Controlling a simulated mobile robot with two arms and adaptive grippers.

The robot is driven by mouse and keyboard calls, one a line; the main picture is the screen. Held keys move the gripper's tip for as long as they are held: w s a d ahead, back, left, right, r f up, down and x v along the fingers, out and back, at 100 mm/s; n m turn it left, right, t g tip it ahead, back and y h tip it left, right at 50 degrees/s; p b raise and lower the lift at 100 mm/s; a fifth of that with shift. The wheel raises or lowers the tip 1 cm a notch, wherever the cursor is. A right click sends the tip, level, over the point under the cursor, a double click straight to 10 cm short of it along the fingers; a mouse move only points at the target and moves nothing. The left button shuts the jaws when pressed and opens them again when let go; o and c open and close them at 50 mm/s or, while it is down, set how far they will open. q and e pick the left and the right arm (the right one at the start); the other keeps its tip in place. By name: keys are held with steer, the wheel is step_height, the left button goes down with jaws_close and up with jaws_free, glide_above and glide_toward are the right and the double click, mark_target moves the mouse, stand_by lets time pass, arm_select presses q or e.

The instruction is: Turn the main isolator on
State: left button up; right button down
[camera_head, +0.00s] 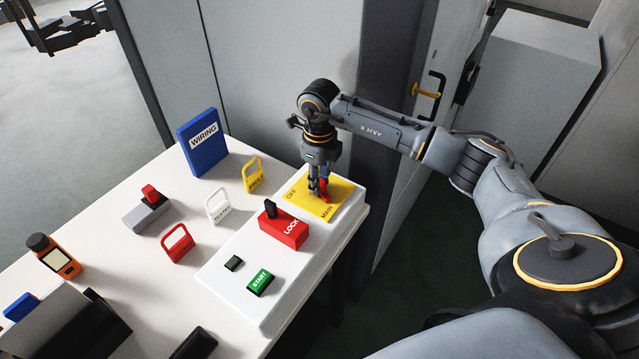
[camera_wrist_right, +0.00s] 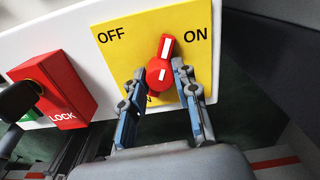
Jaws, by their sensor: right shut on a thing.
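The main isolator is a red rotary knob on a yellow plate (camera_head: 335,200) marked OFF, ON and MAIN, at the far end of a white panel. In the right wrist view the knob (camera_wrist_right: 160,72) has a white line that points up and slightly right, between OFF and ON. My right gripper (camera_head: 318,190) reaches down over the plate, with its fingers shut on the knob from both sides. The fingers hide part of the MAIN lettering. My left gripper (camera_head: 45,32) is at the top left, away from the panel, its fingers apart and empty.
A red LOCK block (camera_head: 285,230) with a black shackle stands beside the yellow plate. A green START button (camera_head: 260,282) is nearer on the panel. Red, white and yellow tags, a blue WIRING binder (camera_head: 200,150) and an orange meter (camera_head: 52,255) stand on the white table (camera_head: 115,235).

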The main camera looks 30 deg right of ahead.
steer(key=m+b, duration=0.2)
steer(key=m, duration=0.4)
steer(key=m+b, duration=0.1)
steer(key=m, duration=0.4)
steer(key=shift+m, duration=0.4)
stand_by(0.4)
steer(key=c, duration=1)
jaws_free()
